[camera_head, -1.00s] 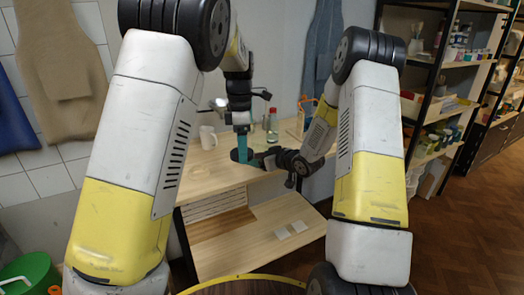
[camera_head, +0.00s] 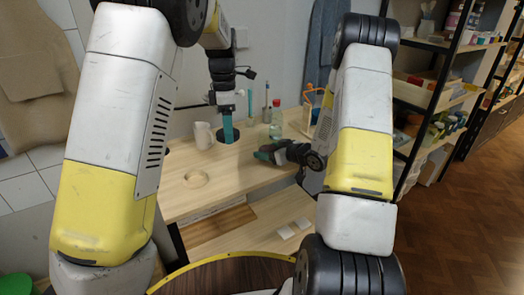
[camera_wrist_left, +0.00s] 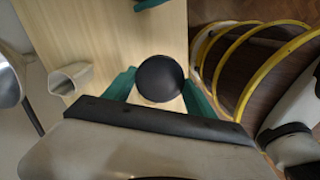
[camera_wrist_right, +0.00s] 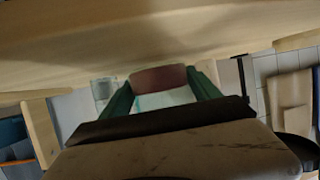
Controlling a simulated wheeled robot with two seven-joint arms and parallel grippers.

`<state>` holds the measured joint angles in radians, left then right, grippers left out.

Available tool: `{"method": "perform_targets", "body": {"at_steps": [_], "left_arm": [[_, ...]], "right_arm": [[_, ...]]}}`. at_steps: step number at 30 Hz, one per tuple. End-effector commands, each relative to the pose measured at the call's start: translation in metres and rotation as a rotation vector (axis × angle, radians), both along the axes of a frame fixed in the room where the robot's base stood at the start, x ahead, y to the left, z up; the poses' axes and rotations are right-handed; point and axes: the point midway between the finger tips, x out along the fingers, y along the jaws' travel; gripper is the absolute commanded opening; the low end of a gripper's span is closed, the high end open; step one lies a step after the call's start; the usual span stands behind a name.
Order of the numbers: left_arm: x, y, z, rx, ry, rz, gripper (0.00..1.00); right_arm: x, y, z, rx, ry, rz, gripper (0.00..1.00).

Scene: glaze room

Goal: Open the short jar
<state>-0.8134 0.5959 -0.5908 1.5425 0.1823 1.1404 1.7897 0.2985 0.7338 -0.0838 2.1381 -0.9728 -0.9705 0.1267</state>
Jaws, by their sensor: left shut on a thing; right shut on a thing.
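My left gripper (camera_head: 227,128) points down, its teal fingers closed on a dark round piece (camera_head: 227,139) that looks like the short jar's lid. In the left wrist view this lid (camera_wrist_left: 160,78) is a black disc between the fingers. My right gripper (camera_head: 265,154) points left, lower and to the right of it. In the right wrist view its fingers hold a reddish-brown rounded thing (camera_wrist_right: 158,78), apparently the short jar's body; most of it is hidden. In the head view the lid and the right gripper's fingertips appear apart.
A white mug (camera_head: 203,135) stands left of the lid on the wooden table (camera_head: 222,180). A bottle with a red cap (camera_head: 276,120) stands behind the right gripper. A pale ring (camera_head: 196,178) lies on the front left of the tabletop, which is otherwise clear there.

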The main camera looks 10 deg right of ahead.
Motion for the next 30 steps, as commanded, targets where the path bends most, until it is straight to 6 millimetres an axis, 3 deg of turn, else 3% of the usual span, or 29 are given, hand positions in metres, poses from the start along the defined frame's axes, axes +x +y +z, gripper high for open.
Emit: {"method": "perform_targets", "body": {"at_steps": [3, 14, 15, 18, 30], "left_arm": [[-0.0004, -0.0013, -0.0006, 0.0, 0.001, -0.002, 0.16], [-0.0003, -0.001, -0.0006, 0.0, 0.001, -0.002, 0.16], [-0.0003, -0.0009, -0.0006, 0.0, 0.001, -0.002, 0.16], [-0.0003, -0.0009, -0.0006, 0.0, 0.001, -0.002, 0.16], [-0.0003, -0.0009, -0.0006, 0.0, 0.001, -0.002, 0.16]], "right_arm": [[-0.005, -0.0085, -0.0084, 0.0, -0.001, -0.003, 0.0], [-0.0054, -0.0087, -0.011, 0.0, -0.001, -0.002, 0.0], [-0.0057, -0.0089, -0.0125, -0.001, 0.001, -0.003, 0.73], [-0.0057, -0.0088, -0.012, -0.001, -0.001, -0.003, 0.93], [-0.0071, -0.0099, -0.008, -0.001, 0.0, -0.003, 0.93]]}}
